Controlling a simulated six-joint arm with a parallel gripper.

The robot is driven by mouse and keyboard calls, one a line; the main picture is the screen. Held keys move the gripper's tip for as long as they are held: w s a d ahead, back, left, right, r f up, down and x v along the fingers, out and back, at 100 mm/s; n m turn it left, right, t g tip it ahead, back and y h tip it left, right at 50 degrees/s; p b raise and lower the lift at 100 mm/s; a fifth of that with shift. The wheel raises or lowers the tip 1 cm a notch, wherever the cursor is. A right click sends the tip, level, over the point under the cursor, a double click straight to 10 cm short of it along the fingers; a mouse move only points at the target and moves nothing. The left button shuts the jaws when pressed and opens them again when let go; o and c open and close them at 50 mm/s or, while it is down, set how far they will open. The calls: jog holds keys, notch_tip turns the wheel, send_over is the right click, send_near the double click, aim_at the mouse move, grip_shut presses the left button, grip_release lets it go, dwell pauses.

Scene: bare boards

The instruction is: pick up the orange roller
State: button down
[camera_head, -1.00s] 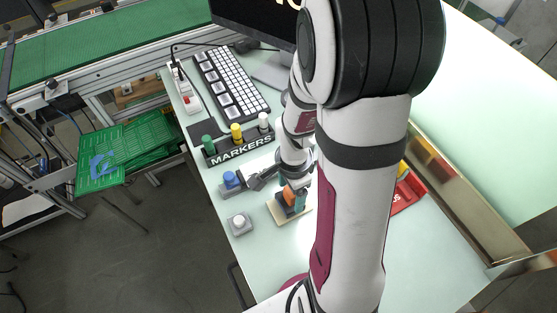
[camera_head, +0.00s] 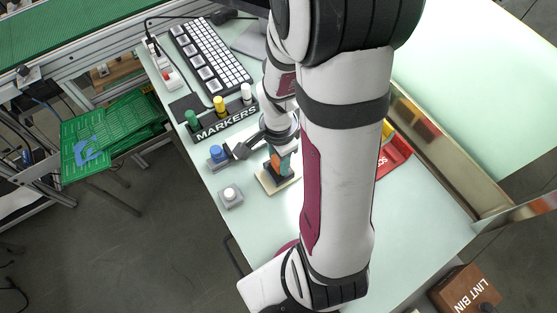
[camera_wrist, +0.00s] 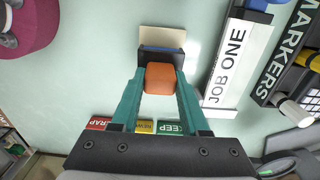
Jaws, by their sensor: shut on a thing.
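The orange roller (camera_wrist: 161,78) sits between the two teal fingertips of my gripper (camera_wrist: 160,72) in the wrist view, with a finger against each side. My gripper is shut on it. In the head view the roller (camera_head: 276,161) shows as a small orange patch beside a teal finger, partly hidden by my wrist. A dark stand (camera_wrist: 162,50) on a beige base (camera_wrist: 163,36) lies just beyond the roller. The beige base also shows in the head view (camera_head: 266,183). I cannot tell whether the roller still touches the stand.
A marker rack (camera_head: 226,126), a blue-topped button (camera_head: 215,153) and a white-topped button (camera_head: 230,194) stand left of my gripper. A keyboard (camera_head: 211,58) lies behind. A red bin (camera_head: 396,164) is to the right. A JOB ONE sign (camera_wrist: 228,62) is close beside my gripper.

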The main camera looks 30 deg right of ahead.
jog(key=r, duration=0.3)
jog(key=d+r, duration=0.1)
jog(key=shift+s+r, duration=0.2)
jog(key=shift+s, duration=0.2)
jog(key=s+d+r, duration=0.6)
jog(key=s, duration=0.2)
jog(key=shift+d, duration=0.35)
jog(key=c, duration=0.9)
grip_release()
grip_shut()
jog(key=w+a, duration=0.6)
jog(key=w, duration=0.4)
jog(key=w+a, duration=0.6)
jog(key=w, duration=0.5)
notch_tip(320, 180, down, 6)
jog(key=shift+s+f, duration=0.1)
jog(key=shift+f, duration=0.15)
